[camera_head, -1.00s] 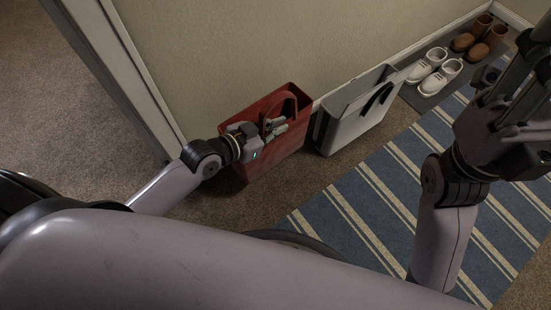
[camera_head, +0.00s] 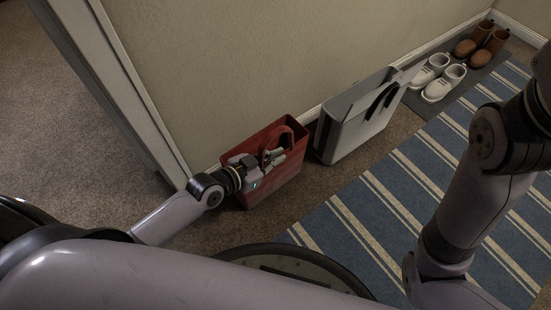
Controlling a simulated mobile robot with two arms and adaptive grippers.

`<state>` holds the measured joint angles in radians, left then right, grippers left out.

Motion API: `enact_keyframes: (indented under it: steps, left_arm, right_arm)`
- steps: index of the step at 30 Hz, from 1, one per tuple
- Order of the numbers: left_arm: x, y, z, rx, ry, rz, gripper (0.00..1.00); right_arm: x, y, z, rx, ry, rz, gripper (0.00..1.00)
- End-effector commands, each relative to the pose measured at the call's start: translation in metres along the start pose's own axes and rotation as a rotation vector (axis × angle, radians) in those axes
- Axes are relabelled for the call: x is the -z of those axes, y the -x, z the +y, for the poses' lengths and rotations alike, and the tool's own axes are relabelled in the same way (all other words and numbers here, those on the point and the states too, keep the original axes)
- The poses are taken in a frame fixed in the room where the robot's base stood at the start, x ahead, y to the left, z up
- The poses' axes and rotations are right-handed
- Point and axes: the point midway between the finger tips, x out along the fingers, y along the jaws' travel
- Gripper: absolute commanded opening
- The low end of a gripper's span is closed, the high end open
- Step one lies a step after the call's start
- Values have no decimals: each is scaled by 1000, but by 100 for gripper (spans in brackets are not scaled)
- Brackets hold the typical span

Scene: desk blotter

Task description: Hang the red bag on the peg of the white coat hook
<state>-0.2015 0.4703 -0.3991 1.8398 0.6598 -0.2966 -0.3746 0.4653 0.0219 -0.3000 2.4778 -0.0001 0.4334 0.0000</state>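The red bag (camera_head: 286,172) is upright close to the wall, left of the grey-white bag. Its dark red handle loop (camera_head: 286,133) stands up from its open top. My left gripper (camera_head: 276,157) reaches in from the left at the bag's top, with its fingers closed at the handle. The fingers hide part of the handle, and I cannot tell if the bag's base touches the floor. My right arm rises along the right edge, with its gripper out of the picture. The white coat hook and its peg are not in view.
A grey-white bag (camera_head: 352,133) with dark handles stands by the wall. White shoes (camera_head: 441,82) and brown boots (camera_head: 474,47) sit on a dark mat (camera_head: 419,105) farther right. A blue striped rug (camera_head: 400,190) covers the floor. A door frame (camera_head: 118,85) is at left.

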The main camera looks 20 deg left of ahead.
Motion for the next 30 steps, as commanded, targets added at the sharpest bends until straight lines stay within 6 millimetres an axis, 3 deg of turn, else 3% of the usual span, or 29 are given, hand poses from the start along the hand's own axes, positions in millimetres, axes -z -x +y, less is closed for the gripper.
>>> enact_keyframes:
  steps: [8, 18, 30]
  left_arm:
    - [-2, -1, 0, 0, 0, 1, 0]
    - [-1, -1, 0, 0, 1, 0, 25]
    - [-1, -1, 0, 0, 1, 0, 25]
  right_arm:
    - [0, 0, 0, 1, 0, 1, 40]
    - [1, -1, 0, 2, 0, 3, 40]
    - [1, -1, 0, 2, 0, 4, 40]
